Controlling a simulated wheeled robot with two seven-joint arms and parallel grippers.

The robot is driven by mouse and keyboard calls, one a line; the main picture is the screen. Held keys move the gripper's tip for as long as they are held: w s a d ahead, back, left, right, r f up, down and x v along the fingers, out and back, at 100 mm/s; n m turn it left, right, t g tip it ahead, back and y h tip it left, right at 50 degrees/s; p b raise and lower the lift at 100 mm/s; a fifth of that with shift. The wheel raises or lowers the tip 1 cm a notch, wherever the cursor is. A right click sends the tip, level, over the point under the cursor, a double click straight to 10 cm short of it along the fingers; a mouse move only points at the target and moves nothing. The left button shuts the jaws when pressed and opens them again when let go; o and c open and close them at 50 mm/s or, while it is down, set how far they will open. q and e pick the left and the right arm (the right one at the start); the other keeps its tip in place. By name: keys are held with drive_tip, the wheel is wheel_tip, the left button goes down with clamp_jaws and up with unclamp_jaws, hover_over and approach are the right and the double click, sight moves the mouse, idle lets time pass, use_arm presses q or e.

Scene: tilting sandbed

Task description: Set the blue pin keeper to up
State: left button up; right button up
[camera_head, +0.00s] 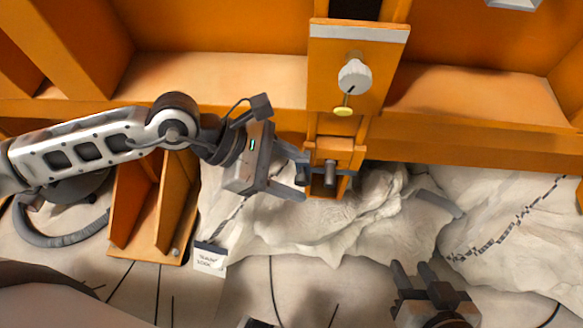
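My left gripper (303,176) reaches in from the left, below the orange beam. Its two fingers are apart, around the left end of a dark grey crossbar or pin fitting (330,174); whether they touch it is unclear. The fitting sits on a small orange bracket (334,145) under the beam. No part of it looks clearly blue, so I cannot tell whether it is the pin keeper, or its setting. My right gripper (411,268) is at the bottom right, with its fingers apart and empty, clear of the fitting.
A white knob (354,76) with a yellow-tipped pointer is on the orange plate (325,60) above the bracket. Crumpled off-white sheeting (370,225) lies below the beam. An orange support (150,215) stands left, and a small white label (211,257) lies beside it.

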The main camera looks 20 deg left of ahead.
use_arm(q)
drive_tip(key=shift+w+a, duration=0.1)
idle(0.4)
drive_tip(key=shift+a+r, duration=0.3)
drive_tip(key=shift+a, duration=0.1)
drive_tip(key=v, duration=1.5)
drive_tip(key=shift+b, duration=0.3)
drive_tip(key=shift+d, duration=0.1)
